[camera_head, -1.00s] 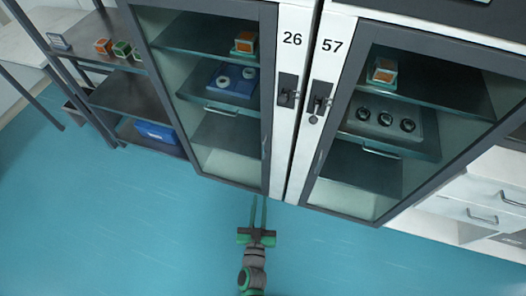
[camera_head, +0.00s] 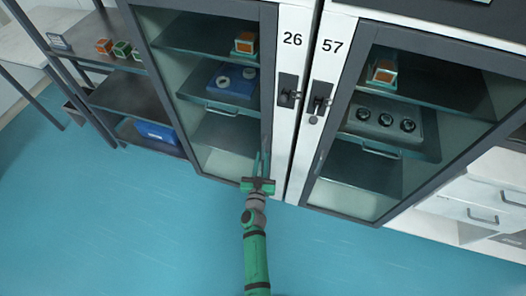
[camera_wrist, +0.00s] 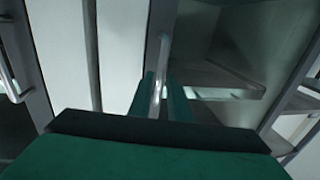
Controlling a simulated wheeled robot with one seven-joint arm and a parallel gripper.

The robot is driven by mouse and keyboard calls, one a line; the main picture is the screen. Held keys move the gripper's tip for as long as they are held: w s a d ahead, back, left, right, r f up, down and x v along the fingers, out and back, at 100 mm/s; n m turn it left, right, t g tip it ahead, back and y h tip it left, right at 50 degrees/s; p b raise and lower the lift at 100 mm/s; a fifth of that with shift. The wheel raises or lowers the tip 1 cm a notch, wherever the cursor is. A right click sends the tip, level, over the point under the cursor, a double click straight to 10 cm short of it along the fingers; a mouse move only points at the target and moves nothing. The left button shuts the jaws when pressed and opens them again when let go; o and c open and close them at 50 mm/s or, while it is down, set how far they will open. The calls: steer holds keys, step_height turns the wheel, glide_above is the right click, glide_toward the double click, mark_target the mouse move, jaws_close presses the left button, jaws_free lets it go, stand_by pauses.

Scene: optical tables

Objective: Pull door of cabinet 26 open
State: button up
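Cabinet 26 has a grey-framed glass door (camera_head: 228,127) on the left in the head view, and the door looks shut. Its number 26 and a dark lock (camera_head: 288,90) are on the white frame to the right of the glass. My gripper (camera_head: 262,155) is in front of the lower right part of this door. In the wrist view, a thin upright metal handle (camera_wrist: 164,62) runs between the two green fingers (camera_wrist: 160,95). The fingers stand apart, with a gap around the handle. The handle's lower end is hidden behind the gripper body.
Cabinet 57 (camera_head: 357,187) stands directly to the right with its glass door shut. A dark shelf rack (camera_head: 128,93) with small boxes and a blue bin (camera_head: 155,132) stands to the left. The blue floor (camera_head: 130,230) in front is clear.

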mark_target(263, 152)
steer(key=shift+w+d, duration=0.2)
steer(key=shift+w, duration=1.7)
jaws_close()
steer(key=shift+s, duration=0.1)
